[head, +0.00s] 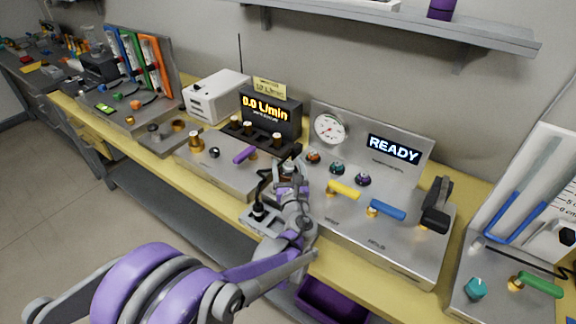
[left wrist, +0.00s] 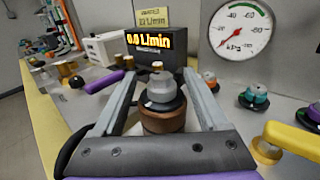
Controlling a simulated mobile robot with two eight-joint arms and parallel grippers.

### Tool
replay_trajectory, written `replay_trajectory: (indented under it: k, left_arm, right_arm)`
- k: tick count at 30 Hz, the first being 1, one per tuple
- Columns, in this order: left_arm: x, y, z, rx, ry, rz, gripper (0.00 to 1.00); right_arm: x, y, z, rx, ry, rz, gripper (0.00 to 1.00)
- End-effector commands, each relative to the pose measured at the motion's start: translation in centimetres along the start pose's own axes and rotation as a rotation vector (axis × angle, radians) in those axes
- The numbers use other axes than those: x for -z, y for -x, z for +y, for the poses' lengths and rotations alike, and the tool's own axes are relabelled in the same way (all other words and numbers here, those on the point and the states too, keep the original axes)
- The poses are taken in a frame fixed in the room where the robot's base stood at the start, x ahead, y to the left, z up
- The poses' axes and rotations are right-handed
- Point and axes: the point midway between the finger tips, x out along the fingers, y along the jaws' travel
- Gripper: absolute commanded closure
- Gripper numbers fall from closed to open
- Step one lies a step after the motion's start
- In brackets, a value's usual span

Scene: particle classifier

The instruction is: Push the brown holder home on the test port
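The brown holder (left wrist: 163,121) is a short round brown piece in the left wrist view, with a dark ring and a grey stepped cone on top. My left gripper (left wrist: 160,72) is open, with one finger on each side of the holder and narrow gaps visible beside it. In the head view the left gripper (head: 290,183) is over the bench, left of the READY panel, and mostly hides the holder. The test port is not clearly visible, so I cannot tell how the holder sits on it. My right gripper is out of view.
The READY panel (head: 420,178) has a round gauge (head: 329,129), a yellow lever (head: 343,190) and a blue lever (head: 386,209). A flow display (head: 270,113) reads 0.0 L/min behind the gripper. A purple lever (head: 244,154) lies to the left. A black fitting (head: 258,211) stands close by.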

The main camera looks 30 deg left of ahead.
Motion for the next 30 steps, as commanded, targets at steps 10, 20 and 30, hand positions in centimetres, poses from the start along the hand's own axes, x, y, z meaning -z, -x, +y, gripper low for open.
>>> replay_trajectory:
  k: [10, 20, 30]
  left_arm:
    - [0.0, 0.5, 0.0, 0.001, 0.001, 0.001, 0.24]
    - [0.0, 6.4, -0.1, 0.005, 0.001, 0.001, 0.24]
    - [0.0, 10.7, -0.1, 0.002, 0.0, 0.0, 0.24]
  right_arm:
    - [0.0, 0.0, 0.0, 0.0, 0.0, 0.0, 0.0]
    - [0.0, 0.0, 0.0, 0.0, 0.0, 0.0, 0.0]
    - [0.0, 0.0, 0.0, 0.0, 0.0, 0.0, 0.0]
